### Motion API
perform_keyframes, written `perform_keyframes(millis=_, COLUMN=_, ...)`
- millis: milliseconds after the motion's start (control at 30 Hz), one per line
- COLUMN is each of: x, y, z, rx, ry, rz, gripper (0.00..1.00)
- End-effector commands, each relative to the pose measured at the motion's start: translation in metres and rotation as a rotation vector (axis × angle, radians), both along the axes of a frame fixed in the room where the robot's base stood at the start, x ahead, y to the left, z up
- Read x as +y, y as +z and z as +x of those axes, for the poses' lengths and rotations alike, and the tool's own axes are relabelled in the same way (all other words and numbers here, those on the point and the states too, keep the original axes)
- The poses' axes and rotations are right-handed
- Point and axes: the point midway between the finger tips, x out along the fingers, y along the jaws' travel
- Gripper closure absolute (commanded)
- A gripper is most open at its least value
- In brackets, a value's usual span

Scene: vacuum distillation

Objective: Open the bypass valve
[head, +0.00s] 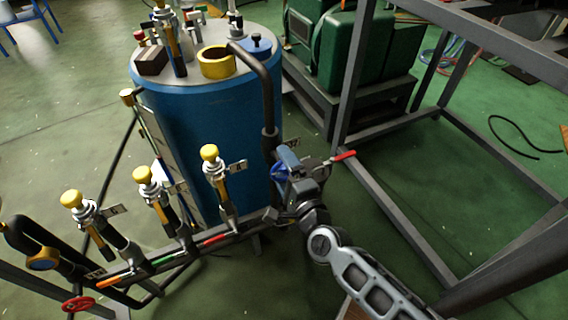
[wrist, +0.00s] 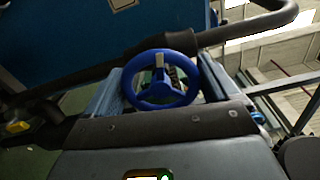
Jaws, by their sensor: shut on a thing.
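In the head view my gripper (head: 292,170) is low at the right front of the blue tank, at the pipe's end. Only a small blue part of the wheel (head: 278,172) shows there; my gripper hides the rest.
The blue tank (head: 210,125) stands behind, with a dark bent pipe (head: 268,90) down its right side. Several yellow-knobbed valves (head: 209,153) line the manifold at left, with a red handwheel (head: 78,304). A red-tipped lever (head: 344,156) and grey frame (head: 400,215) are right of my gripper.

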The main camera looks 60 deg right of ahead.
Motion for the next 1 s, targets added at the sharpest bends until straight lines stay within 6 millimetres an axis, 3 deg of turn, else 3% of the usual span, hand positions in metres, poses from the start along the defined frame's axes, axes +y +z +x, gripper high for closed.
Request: perform_keyframes(millis=1000, x=0.0002, y=-0.0028, z=-0.0004, rx=0.543, ry=0.004, rz=-0.799, gripper=0.42)
